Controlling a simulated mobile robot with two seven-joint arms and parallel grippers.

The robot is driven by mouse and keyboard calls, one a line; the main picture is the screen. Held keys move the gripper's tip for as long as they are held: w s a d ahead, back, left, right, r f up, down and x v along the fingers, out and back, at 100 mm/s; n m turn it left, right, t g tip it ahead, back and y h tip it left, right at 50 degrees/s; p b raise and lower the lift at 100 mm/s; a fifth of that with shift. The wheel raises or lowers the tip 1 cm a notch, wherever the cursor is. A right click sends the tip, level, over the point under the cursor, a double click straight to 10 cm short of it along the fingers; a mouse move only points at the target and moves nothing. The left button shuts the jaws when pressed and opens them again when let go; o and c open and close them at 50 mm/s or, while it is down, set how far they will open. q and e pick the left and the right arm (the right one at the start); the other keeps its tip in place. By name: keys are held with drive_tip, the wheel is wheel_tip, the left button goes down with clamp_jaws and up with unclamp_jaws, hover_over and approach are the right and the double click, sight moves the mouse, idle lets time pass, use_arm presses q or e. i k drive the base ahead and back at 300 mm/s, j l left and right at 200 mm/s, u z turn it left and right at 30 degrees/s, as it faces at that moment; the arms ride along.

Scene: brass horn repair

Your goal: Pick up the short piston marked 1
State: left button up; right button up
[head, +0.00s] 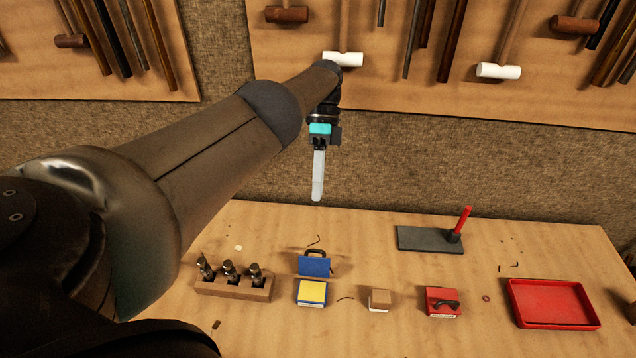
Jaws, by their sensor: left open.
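Three dark metal pistons stand in a wooden block (232,289) at the left of the bench: a left one (205,268), a middle one (229,271) and a right one (255,275). Any marks on them are too small to read, so I cannot tell which is marked 1. My left gripper (317,194) hangs high, fingers pointing down, and shows in front of the back wall above the bench's rear edge. It is open and empty, apart from the pistons and to their upper right. Its fingers overlap from this angle. My right gripper is not in view.
Right of the block are a blue box (314,265), a yellow-topped box (312,291), a small brown block (380,299) and a red box (443,301). A grey plate (425,238) with a red-handled post and a red tray (552,302) lie further right.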

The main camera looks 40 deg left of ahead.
sight(232, 273)
drive_tip(key=k+l, duration=1.2)
drive_tip(key=l, duration=0.15)
